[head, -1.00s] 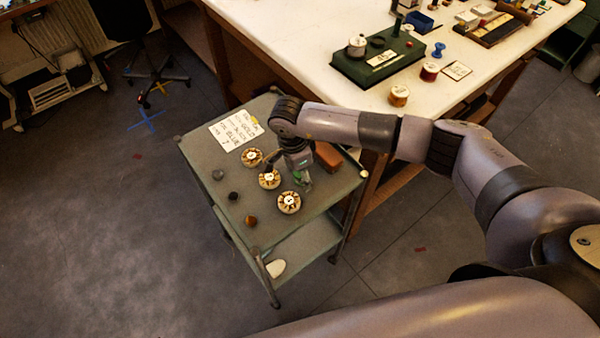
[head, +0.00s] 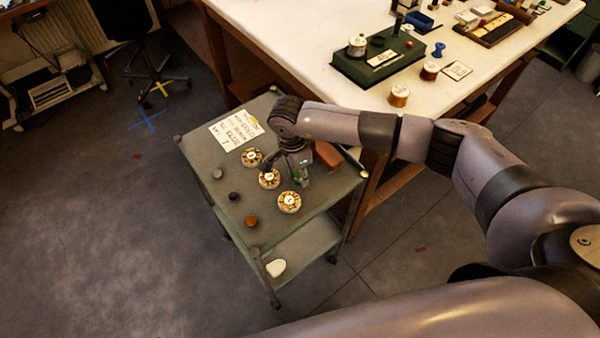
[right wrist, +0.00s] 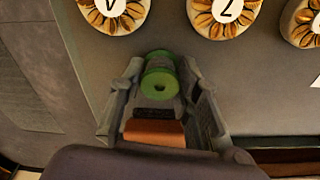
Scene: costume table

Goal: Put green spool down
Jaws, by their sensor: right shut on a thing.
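The green spool (right wrist: 158,74) stands between the two fingers of my right gripper (right wrist: 160,92) in the right wrist view. The fingers are shut on it, one at each side. In the head view my right gripper (head: 301,178) points down over the grey-green trolley top (head: 230,185), beside the numbered round discs. The spool is hardly visible there, and I cannot tell whether it touches the trolley top. My left gripper is not in view.
Numbered round discs (head: 289,202) lie in a row on the trolley, with small dark knobs (head: 233,196) and an orange-brown one (head: 251,221) nearby. A lettered card (head: 236,130) lies at the back. A brown block (head: 327,155) sits right of my gripper. The white table (head: 300,45) stands behind.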

